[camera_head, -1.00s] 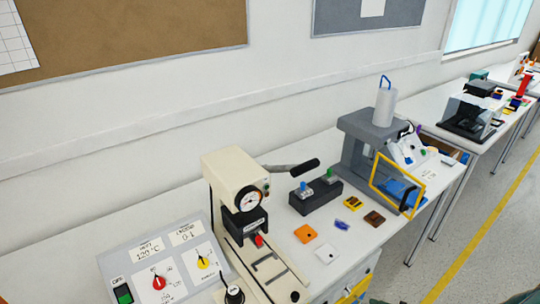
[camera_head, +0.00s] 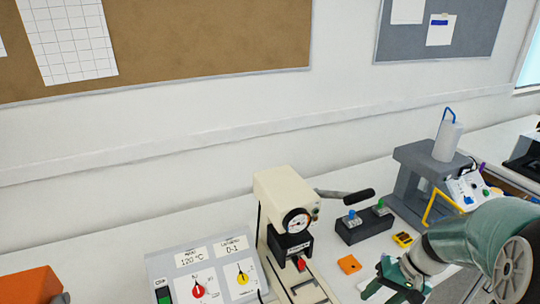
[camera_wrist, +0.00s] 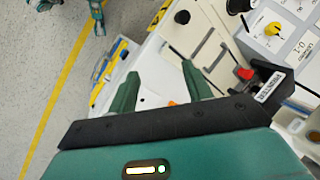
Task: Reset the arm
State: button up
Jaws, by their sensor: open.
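My gripper (camera_head: 396,280) is at the lower right of the head view, in front of the bench by the cream press. In the wrist view its two green fingers (camera_wrist: 158,88) are spread apart with nothing between them. The control panel (camera_head: 215,254) stands left of the press, with a red rotary knob (camera_head: 198,291) and a yellow rotary knob (camera_head: 243,279). The yellow knob also shows at the top right of the wrist view (camera_wrist: 273,28). A green switch (camera_head: 164,295) is at the panel's left edge. My gripper touches none of these.
The cream press (camera_head: 284,200) has a dark lever handle (camera_head: 358,195) reaching right. A black block (camera_head: 363,225) with blue and green buttons, an orange tile (camera_head: 349,264) and a grey press (camera_head: 410,180) are further right. An orange object (camera_head: 32,286) is at lower left.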

jog(key=s+a+r+n+t+h, duration=0.1)
jog(key=s+a+r+t+h, duration=0.1)
jog(key=a+r, duration=0.4)
jog(key=s+a+r+n+t+h, duration=0.2)
jog(key=s+a+r, duration=0.3)
jog(key=r, duration=0.5)
jog(key=shift+s+a+t+h, duration=0.2)
jog(key=shift+a+t+h, duration=0.25)
jog(key=shift+a, duration=0.8)
jog(key=shift+c, duration=0.2)
